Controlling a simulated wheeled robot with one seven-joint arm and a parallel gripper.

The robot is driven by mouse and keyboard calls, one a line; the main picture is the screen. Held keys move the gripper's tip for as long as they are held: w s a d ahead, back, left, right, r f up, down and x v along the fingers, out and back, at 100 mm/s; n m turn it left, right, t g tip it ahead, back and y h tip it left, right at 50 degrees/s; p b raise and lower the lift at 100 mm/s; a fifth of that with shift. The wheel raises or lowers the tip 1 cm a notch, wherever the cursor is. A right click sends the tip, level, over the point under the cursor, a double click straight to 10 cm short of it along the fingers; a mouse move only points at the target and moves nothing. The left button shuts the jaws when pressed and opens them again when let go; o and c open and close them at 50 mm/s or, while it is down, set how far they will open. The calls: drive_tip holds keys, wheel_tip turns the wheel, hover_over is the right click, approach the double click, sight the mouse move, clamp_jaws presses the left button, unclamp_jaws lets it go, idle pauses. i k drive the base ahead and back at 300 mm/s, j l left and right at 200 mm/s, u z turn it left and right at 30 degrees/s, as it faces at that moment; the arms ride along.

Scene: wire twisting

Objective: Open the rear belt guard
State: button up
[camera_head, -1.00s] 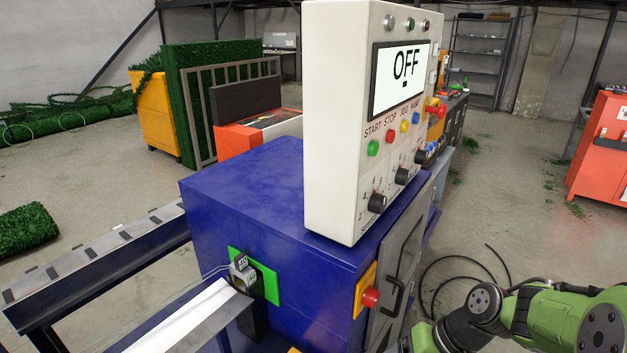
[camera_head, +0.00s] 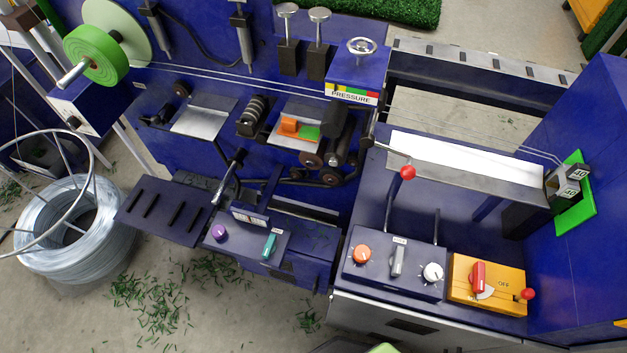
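I cannot make out a rear belt guard for certain in the head view. The blue wire machine (camera_head: 400,200) fills most of the view from above. Small dark rollers and wheels (camera_head: 330,160) sit uncovered at its middle, beside a lever with a red ball (camera_head: 407,172). A grey-white trough cover (camera_head: 465,165) lies to their right. My gripper is out of view; only a sliver of my green arm shows at the bottom edge.
A coil of wire (camera_head: 40,250) stands on the floor at left. A control box with knobs (camera_head: 395,262) and a yellow OFF switch box (camera_head: 490,283) face the front. Green clippings (camera_head: 165,300) litter the open floor at lower left.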

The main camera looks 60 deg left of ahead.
sight(308, 272)
drive_tip(key=l+u, duration=0.1)
drive_tip(key=u, duration=2.85)
drive_tip(key=i+j, duration=0.3)
drive_tip(key=j, duration=0.15)
drive_tip(key=i+j+u, duration=0.15)
drive_tip(key=i+j, duration=0.15)
drive_tip(key=j, duration=0.2)
